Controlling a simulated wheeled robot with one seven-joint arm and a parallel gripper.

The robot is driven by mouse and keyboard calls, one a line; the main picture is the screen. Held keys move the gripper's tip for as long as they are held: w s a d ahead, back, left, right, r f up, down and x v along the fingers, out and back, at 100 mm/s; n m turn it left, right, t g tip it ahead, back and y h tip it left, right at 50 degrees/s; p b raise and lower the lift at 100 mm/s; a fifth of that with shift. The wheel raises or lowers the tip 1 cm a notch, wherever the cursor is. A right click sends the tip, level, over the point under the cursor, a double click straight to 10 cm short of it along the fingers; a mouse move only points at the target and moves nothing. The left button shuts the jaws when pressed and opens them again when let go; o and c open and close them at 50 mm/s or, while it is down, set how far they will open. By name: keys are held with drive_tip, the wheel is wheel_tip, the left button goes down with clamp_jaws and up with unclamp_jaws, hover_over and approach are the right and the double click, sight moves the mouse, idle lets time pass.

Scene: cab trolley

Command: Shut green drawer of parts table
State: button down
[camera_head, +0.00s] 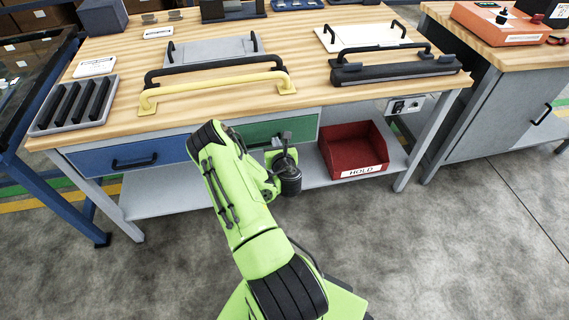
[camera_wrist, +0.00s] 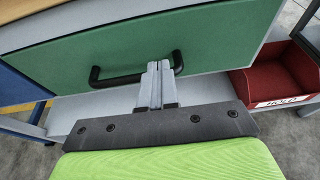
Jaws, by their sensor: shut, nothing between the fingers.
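The green drawer (camera_head: 262,131) is under the wooden top of the parts table (camera_head: 330,95), between the blue drawer and the red bin. Its green front (camera_wrist: 150,45) fills much of the wrist view, with a black bar handle (camera_wrist: 108,80) along its lower part. My gripper (camera_wrist: 158,66) is shut and empty, its fingertips overlapping the handle in the wrist view. Whether they touch the handle or the front I cannot tell. In the head view my gripper (camera_head: 285,137) is in front of the drawer, and my arm hides part of it. How far the drawer stands out is unclear.
A blue drawer (camera_head: 130,157) is to the left. A red bin marked HOLD (camera_head: 352,150) stands on the lower shelf to the right. Handles and trays lie on the tabletop. A grey cabinet (camera_head: 500,105) stands at the right. The floor in front is clear.

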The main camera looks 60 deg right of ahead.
drive_tip(key=b+v, duration=0.2)
drive_tip(key=v, duration=0.7)
drive_tip(key=shift+w+f, duration=0.1)
